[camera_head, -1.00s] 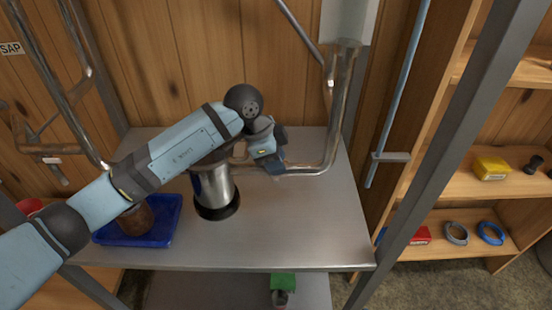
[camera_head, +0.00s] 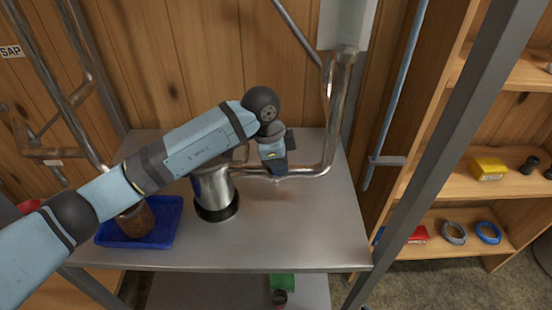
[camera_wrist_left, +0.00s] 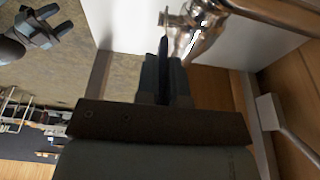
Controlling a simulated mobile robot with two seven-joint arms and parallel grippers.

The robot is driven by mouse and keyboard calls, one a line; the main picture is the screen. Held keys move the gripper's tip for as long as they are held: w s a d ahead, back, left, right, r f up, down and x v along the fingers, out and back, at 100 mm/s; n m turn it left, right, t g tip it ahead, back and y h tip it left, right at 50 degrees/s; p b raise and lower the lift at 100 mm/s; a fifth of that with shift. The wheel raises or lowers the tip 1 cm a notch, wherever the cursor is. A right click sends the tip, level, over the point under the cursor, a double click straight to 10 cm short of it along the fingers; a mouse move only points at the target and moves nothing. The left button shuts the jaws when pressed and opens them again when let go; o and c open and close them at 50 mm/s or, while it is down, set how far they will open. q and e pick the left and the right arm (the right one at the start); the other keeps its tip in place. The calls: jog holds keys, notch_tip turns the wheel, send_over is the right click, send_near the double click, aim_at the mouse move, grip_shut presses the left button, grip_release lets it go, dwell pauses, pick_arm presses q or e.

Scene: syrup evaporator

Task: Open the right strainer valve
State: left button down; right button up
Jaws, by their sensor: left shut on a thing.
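The steel strainer canister (camera_head: 215,196) stands on the metal table, partly behind my left arm. A metal pipe (camera_head: 322,168) runs right from behind my gripper and bends up. In the left wrist view, the metal valve body (camera_wrist_left: 184,30) is just ahead of my left gripper (camera_wrist_left: 164,75), whose fingers are shut on a thin dark valve handle (camera_wrist_left: 163,50). In the head view, my left gripper (camera_head: 277,168) is at the pipe, hiding the handle. What looks like my right gripper (camera_wrist_left: 55,25) shows at the wrist view's upper left, its fingers apart and empty.
A blue tray (camera_head: 165,235) holding a brown jar (camera_head: 136,219) is at the table's left. The table's front right is clear.

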pick_arm(q)
jog(key=shift+d+f+y+p, duration=0.2)
jog(key=shift+d+y, duration=0.5)
jog(key=shift+y, duration=0.55)
jog(key=shift+d+f+y+p, duration=0.1)
jog(key=shift+d+f+y, duration=0.2)
jog(key=shift+d+y, duration=0.65)
pick_arm(e)
jog(key=shift+r, duration=0.55)
pick_arm(q)
jog(key=shift+a+y, duration=0.25)
jog(key=shift+y, duration=0.15)
jog(key=c, duration=1.2)
grip_release()
jog(key=shift+c, duration=0.2)
jog(key=a+v, duration=0.2)
jog(key=v, duration=0.7)
jog(key=a+r+b+v, duration=0.1)
jog(key=a+v, duration=0.1)
jog(key=v, duration=0.8)
jog(key=shift+r, duration=0.25)
pick_arm(e)
jog(key=shift+f, duration=0.7)
pick_arm(q)
jog(key=shift+a, duration=0.15)
pick_arm(e)
jog(key=shift+c, duration=0.2)
